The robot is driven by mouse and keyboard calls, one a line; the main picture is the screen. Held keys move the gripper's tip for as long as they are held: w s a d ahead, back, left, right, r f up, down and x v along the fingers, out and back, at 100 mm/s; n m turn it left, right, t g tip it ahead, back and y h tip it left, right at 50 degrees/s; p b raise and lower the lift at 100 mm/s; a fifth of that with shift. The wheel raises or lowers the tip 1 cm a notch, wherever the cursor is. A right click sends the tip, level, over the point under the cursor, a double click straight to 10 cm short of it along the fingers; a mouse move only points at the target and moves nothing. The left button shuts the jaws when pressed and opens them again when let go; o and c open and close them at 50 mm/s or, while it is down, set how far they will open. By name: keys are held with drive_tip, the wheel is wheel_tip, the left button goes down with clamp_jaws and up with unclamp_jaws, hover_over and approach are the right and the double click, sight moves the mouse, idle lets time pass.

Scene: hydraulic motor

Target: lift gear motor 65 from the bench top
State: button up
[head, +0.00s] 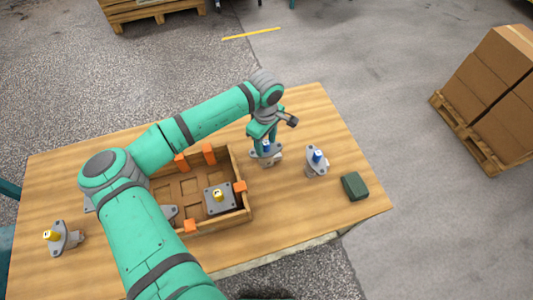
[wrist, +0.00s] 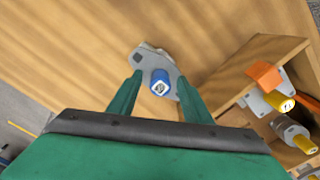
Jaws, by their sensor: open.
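A grey gear motor with a blue shaft cap (head: 267,147) stands on the wooden bench top (head: 290,215), right of the crate. My gripper (head: 264,150) is open and low over it, its fingers reaching down. In the wrist view the blue cap (wrist: 160,82) sits between the two open fingers (wrist: 159,88), with a gap on each side. The grey flange spreads behind it. A second grey motor with a blue cap (head: 316,160) stands a little to the right. The numbers on the caps are too small to read, so I cannot tell which is 65.
A wooden crate (head: 235,222) with orange tabs holds a yellow-capped motor (head: 219,197) and another grey part; my arm hides some of it. A further yellow-capped motor (head: 58,238) stands at the bench's left. A dark green block (head: 355,187) lies near the right edge.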

drive_tip(key=shift+s+d, duration=0.1)
clamp_jaws()
idle(1.2)
